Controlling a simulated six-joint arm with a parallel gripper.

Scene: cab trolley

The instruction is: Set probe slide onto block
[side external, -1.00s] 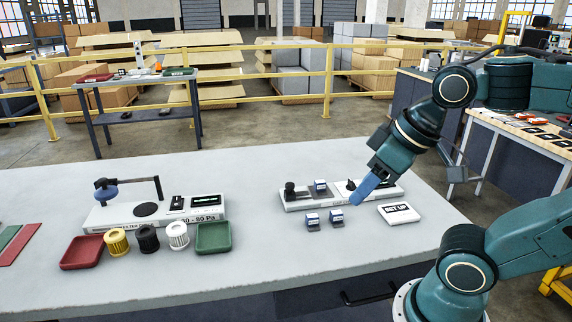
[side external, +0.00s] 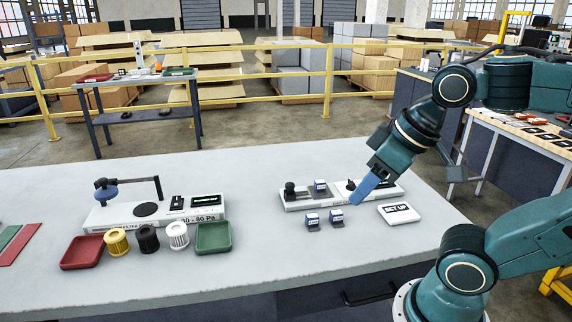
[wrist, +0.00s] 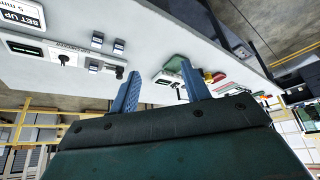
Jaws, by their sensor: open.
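The block (side external: 296,205), a long white fixture with a black knob at its left end, lies on the table in the side view. It also shows at upper left in the wrist view (wrist: 40,51). One blue-and-white probe slide (side external: 320,186) sits on it. Two similar slides stand on the table in front of it, a left one (side external: 312,219) and a right one (side external: 336,216). My gripper (wrist: 160,85) is open and empty, its blue fingers apart. In the side view my gripper (side external: 362,192) is above the block's right part, hiding some of it.
A white SET UP card (side external: 399,213) lies right of the slides. At left stand a second white fixture (side external: 110,219), a red tray (side external: 82,266), a green tray (side external: 230,246) and yellow, black and white cylinders. The table between the two groups is clear.

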